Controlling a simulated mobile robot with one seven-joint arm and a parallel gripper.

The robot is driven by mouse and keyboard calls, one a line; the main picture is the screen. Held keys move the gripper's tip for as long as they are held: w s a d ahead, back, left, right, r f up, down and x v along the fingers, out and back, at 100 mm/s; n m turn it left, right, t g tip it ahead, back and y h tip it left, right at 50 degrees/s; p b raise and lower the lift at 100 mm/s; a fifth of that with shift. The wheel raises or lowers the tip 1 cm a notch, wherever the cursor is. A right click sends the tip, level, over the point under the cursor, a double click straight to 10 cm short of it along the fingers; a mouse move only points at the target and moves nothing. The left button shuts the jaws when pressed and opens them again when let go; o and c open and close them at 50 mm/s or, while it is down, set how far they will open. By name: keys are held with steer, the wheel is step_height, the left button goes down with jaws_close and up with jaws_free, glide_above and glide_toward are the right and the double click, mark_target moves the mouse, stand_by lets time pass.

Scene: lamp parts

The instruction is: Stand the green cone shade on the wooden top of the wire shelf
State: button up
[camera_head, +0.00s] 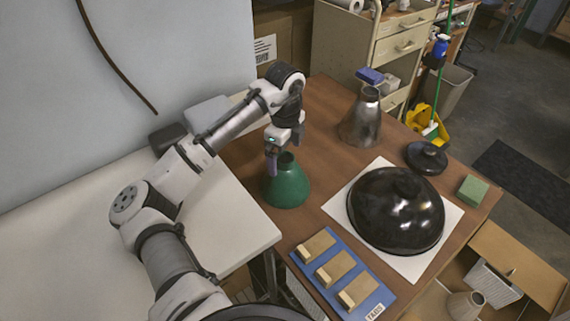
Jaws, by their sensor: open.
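The green cone shade (288,186) stands upright on the brown wooden table, narrow neck up, left of the white sheet. My gripper (281,155) points down right at the shade's neck, with its jaws open. One finger shows on the left of the neck; whether the fingers straddle the neck or touch it cannot be told.
A black dome shade (396,208) lies on a white sheet (335,208) right of the green shade. A metal cone (361,122), a black round base (427,157), a green block (473,189) and a blue tray (303,263) with wooden blocks share the brown table (322,101). A pale cone (466,304) is lower right.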

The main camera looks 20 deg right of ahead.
step_height(320, 180, up, 7)
steer(key=shift+b, duration=0.45)
